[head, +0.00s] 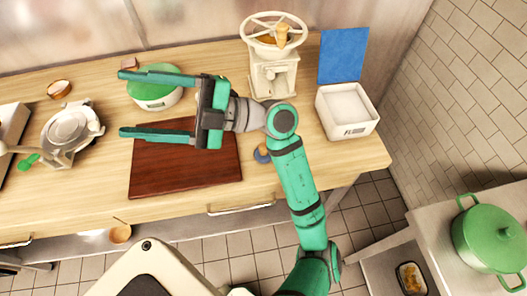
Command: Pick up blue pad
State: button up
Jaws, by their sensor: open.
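The blue pad (343,54) is a flat blue square at the back right of the counter, behind a white box. I cannot tell whether it lies flat or leans. My gripper (123,104) is open with its green fingers wide apart, pointing left.
A white flour box (347,112) stands in front of the pad. A cream machine with a wheel (274,75) stands left of it. A green-topped white tub (155,98) and a brown board (185,172) are near my gripper. A tiled wall (470,90) bounds the right.

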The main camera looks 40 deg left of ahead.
notch_tip(320, 180, down, 8)
jog(key=a+m+t+h, duration=0.1)
jog(key=a+t+h, duration=0.2)
jog(key=t+h, duration=0.15)
jog(key=m+t+h, duration=0.8)
jog(key=t+h, duration=0.2)
jog(key=t, duration=0.2)
send_over(264, 147)
notch_tip(264, 147, down, 12)
jog(key=shift+w+f, duration=0.1)
jog(key=shift+w, duration=0.05)
notch_tip(264, 147, down, 5)
jog(key=shift+f, duration=0.1)
jog(key=shift+a+f, duration=0.1)
jog(key=shift+f, duration=2.6)
jog(key=c, duration=1.1)
